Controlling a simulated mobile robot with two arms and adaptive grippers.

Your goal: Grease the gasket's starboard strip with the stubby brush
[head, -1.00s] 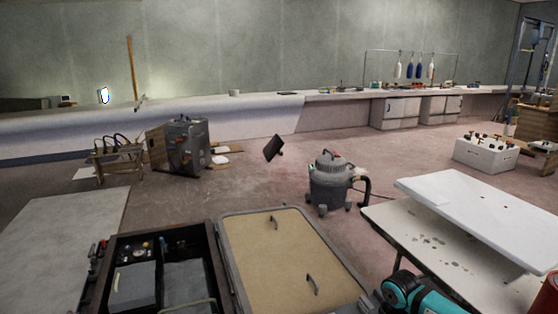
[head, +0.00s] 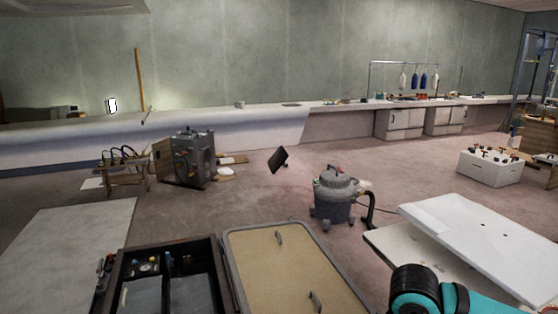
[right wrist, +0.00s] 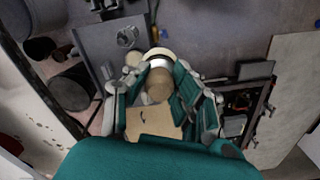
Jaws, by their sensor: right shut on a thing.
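In the right wrist view, my right gripper (right wrist: 160,74) is shut on a short, round tan thing with a pale band, seen nearly end-on; it looks like the stubby brush (right wrist: 157,89). Its bristles cannot be made out. In the head view, a tan panel (head: 285,268) with a grey border strip (head: 236,280) lies in front of me. The strip looks like the gasket, but I cannot tell which side is starboard. Part of the panel shows beyond the fingers in the right wrist view (right wrist: 160,125). My left gripper is out of view.
An open dark-framed box (head: 115,285) with fittings inside stands left of the panel. A white board (head: 490,235) on a table lies to the right. A grey shop vacuum (head: 337,195) stands beyond the panel. Open floor (head: 215,212) lies behind the box.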

